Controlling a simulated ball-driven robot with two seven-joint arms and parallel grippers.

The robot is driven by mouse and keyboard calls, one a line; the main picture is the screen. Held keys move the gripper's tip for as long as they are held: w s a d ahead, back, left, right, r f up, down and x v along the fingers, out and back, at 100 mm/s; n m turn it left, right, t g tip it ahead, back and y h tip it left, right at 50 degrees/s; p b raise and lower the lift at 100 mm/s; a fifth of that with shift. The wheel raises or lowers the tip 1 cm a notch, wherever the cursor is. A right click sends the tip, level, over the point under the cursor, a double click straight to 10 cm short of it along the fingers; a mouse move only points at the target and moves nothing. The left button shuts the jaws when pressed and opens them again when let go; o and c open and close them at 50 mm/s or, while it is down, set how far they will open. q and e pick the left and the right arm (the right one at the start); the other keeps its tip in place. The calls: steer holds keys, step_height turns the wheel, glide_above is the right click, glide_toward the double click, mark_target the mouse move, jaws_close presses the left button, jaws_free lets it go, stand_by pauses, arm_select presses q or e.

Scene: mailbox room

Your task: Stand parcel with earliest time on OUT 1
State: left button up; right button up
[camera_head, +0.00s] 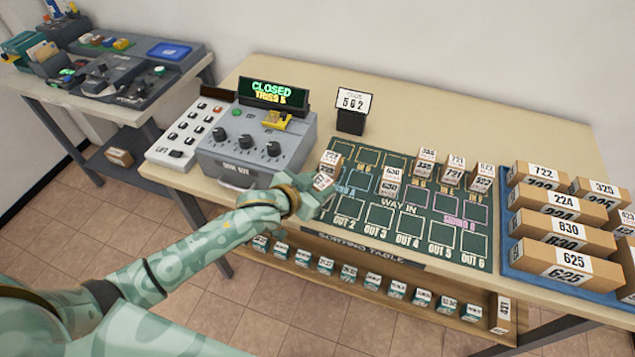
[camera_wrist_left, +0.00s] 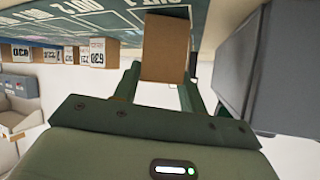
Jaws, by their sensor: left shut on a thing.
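My left gripper (camera_head: 312,194) is shut on a small brown parcel (camera_head: 323,181) with a white label too small to read. It holds this parcel over the left front end of the green sorting mat (camera_head: 408,222); the held parcel (camera_wrist_left: 166,48) also shows between the fingers in the left wrist view. The OUT 1 square is hidden behind my gripper; OUT 2 (camera_head: 348,209) is bare beside it. On the mat stand a parcel (camera_head: 330,162) at the back left, parcel 630 (camera_head: 391,180), and a back-right group including parcel 721 (camera_head: 454,170). My right gripper is out of view.
A grey console (camera_head: 253,150) reading CLOSED stands left of the mat, close to my arm. A card sign reading 502 (camera_head: 353,108) stands behind. A blue tray (camera_head: 515,250) of larger parcels is at the right. The front OUT squares from OUT 2 to OUT 6 look bare.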

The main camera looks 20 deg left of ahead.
arm_select(q)
steer(key=shift+f, duration=0.2)
steer(key=o, duration=1.3)
steer(key=shift+s+r, duration=0.1)
